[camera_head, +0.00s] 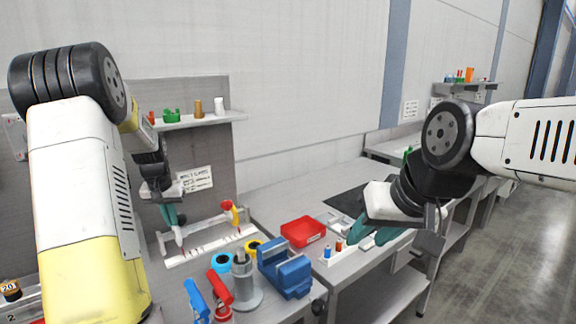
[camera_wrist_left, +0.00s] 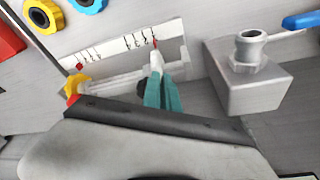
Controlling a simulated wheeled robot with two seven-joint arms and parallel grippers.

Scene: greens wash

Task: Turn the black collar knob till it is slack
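A white rail fixture with a marked scale plate (camera_head: 215,246) stands at the back of the left bench; it also shows in the wrist view (camera_wrist_left: 115,45). A white piece with a red tip (camera_wrist_left: 156,55) points at the scale. My left gripper (camera_head: 174,222) is at this piece, its teal fingers (camera_wrist_left: 161,88) close together. A dark round part, likely the black collar knob (camera_wrist_left: 144,88), shows beside and behind the fingers, mostly hidden. Whether the fingers grip it is unclear. My right gripper (camera_head: 372,236) has its teal fingers apart over the right bench.
A yellow knob with a red pointer (camera_head: 231,212) sits right on the same fixture. In front stand a grey post on a base (camera_head: 243,285), a blue vise (camera_head: 285,272) and blue and yellow rings. A red tray (camera_head: 303,232) lies to the right. A shelf (camera_head: 195,120) hangs above.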

